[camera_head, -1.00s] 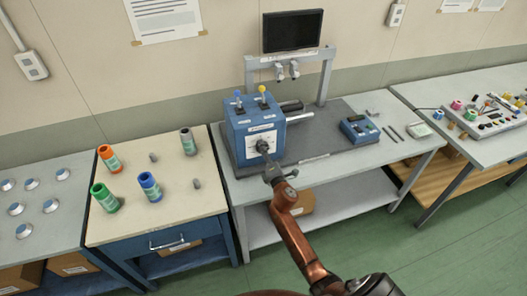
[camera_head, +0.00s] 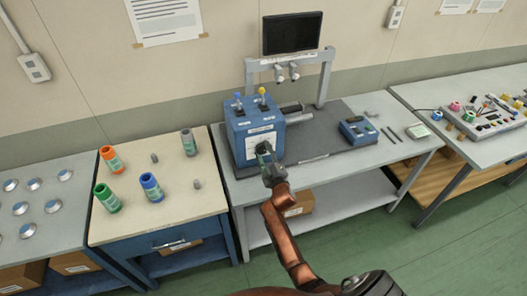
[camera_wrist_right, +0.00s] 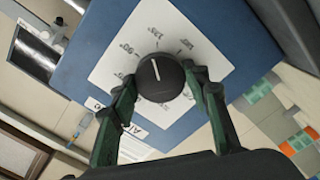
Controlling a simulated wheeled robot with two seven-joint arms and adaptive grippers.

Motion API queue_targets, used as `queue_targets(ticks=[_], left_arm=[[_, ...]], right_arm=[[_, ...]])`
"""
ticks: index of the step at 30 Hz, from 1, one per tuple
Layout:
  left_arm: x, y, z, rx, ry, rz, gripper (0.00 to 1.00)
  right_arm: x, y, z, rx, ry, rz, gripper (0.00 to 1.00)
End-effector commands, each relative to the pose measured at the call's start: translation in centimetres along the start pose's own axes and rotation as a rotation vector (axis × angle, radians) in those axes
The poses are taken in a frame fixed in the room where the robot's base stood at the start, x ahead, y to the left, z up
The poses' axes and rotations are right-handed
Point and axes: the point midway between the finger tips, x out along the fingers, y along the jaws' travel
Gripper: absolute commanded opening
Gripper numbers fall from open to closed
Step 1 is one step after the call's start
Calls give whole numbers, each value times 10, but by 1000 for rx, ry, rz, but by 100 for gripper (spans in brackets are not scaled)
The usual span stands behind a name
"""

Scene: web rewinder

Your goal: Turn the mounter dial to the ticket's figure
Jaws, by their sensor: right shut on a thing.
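The mounter is a blue box (camera_head: 240,122) on the middle bench, with a white scale plate on its front. The black round dial (camera_wrist_right: 161,77) sits on that plate (camera_wrist_right: 150,32); its white pointer line points up and slightly left in the right wrist view, towards printed figures too small to read surely. My right gripper (camera_head: 265,150) is at the box's front, shut on the dial, one green finger on either side of it in the wrist view (camera_wrist_right: 163,84). In the head view the gripper covers most of the dial. No ticket can be made out for certain. My left gripper is out of view.
Yellow and blue knobs (camera_head: 262,91) stand on the box. The bench in front of the keypad is clear.

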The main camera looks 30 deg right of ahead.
Motion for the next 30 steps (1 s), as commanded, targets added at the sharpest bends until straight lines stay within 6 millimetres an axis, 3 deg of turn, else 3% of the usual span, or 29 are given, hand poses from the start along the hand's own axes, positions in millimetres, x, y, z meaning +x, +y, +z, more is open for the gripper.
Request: queue_targets(ticks=[12,27,28,30], left_arm=[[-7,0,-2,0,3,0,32],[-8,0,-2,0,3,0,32],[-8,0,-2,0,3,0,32],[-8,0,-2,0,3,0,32]], right_arm=[[0,0,1,167,-2,-1,19],[0,-1,1,183,-2,-2,19],[0,-1,1,183,-2,-2,43],[0,-1,1,183,-2,-2,48]])
